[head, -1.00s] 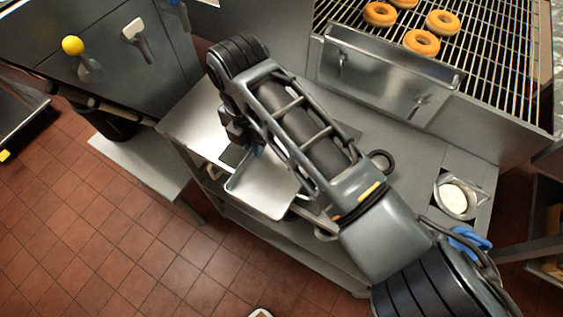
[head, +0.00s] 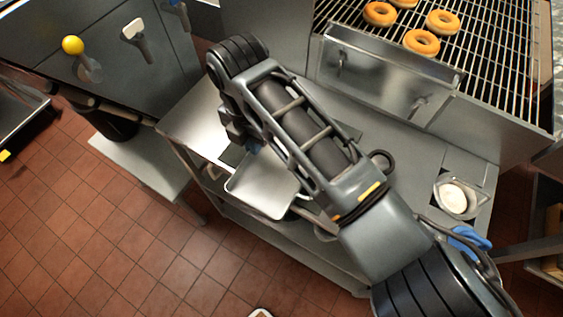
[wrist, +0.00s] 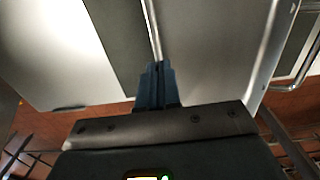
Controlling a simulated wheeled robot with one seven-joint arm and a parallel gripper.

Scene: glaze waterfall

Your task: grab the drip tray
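The drip tray (head: 261,193) is a shallow silver metal tray with a raised rim. In the head view it sticks out past the front edge of the steel counter, and my arm covers its back part. In the wrist view the tray (wrist: 215,55) fills the upper right. My gripper (wrist: 157,68) has its blue fingers close together with the tray's thin rim between them. In the head view my gripper is mostly hidden behind my arm, with only a bit of blue showing.
The steel counter (head: 195,127) has a lower shelf. A wire rack (head: 480,45) with several doughnuts stands behind, fronted by a metal panel (head: 385,75) with handles. A small container of white stuff (head: 455,198) is at right. Tools hang upper left. The tiled floor (head: 130,255) in front is open.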

